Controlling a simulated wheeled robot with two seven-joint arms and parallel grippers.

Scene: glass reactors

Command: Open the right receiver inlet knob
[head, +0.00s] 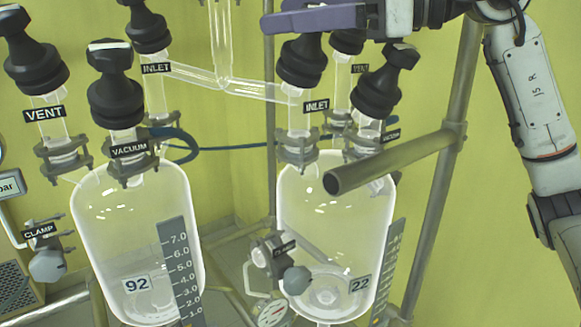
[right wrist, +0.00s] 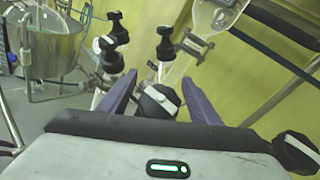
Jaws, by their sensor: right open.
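The right receiver (head: 335,215) is a clear glass vessel numbered 22. Its black inlet knob (head: 302,68) stands above the lower INLET label, and the top of the knob is partly hidden by my right gripper. My right gripper (head: 290,20) comes in from the upper right with its purple fingers pointing left, above and across the knob's top. In the right wrist view, the open gripper (right wrist: 160,80) has a black knob (right wrist: 155,104) with a light mark between its fingers, near the palm. I cannot tell whether the fingers touch it. My left gripper is not in view.
The right receiver's vacuum knob (head: 385,85) stands close to the right, and its vent knob (head: 347,42) behind. The left receiver (head: 135,220), numbered 92, has its own knobs. A metal tube (head: 395,160) juts across in front of the right receiver.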

